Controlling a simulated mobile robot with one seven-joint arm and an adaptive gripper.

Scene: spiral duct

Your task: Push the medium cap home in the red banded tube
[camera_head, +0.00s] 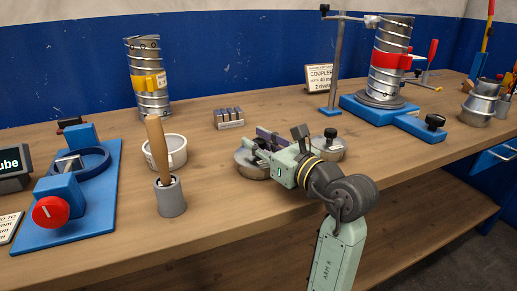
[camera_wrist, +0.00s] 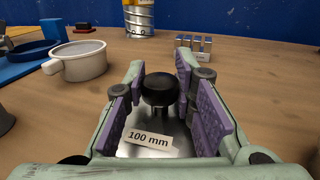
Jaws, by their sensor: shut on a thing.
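The red banded tube (camera_head: 388,62) is a ribbed metal duct standing upright in a blue fixture (camera_head: 362,110) at the back right. My gripper (camera_head: 262,150) is low over the middle of the table. In the wrist view its purple pads close on the black knob (camera_wrist: 160,88) of a round metal cap labelled 100 mm (camera_wrist: 148,138). That cap (camera_head: 250,170) is partly hidden by my gripper in the head view. A second metal cap (camera_head: 329,153) with a black knob sits just right of my gripper. Neither view says which cap is medium.
A mallet (camera_head: 157,140) in a grey holder, a white cup (camera_head: 167,152) and a blue clamp jig (camera_head: 78,200) stand left. A yellow banded tube (camera_head: 150,82) and a slotted metal block (camera_head: 229,120) stand behind. A blue-based stand (camera_head: 331,110) rises left of the red banded tube.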

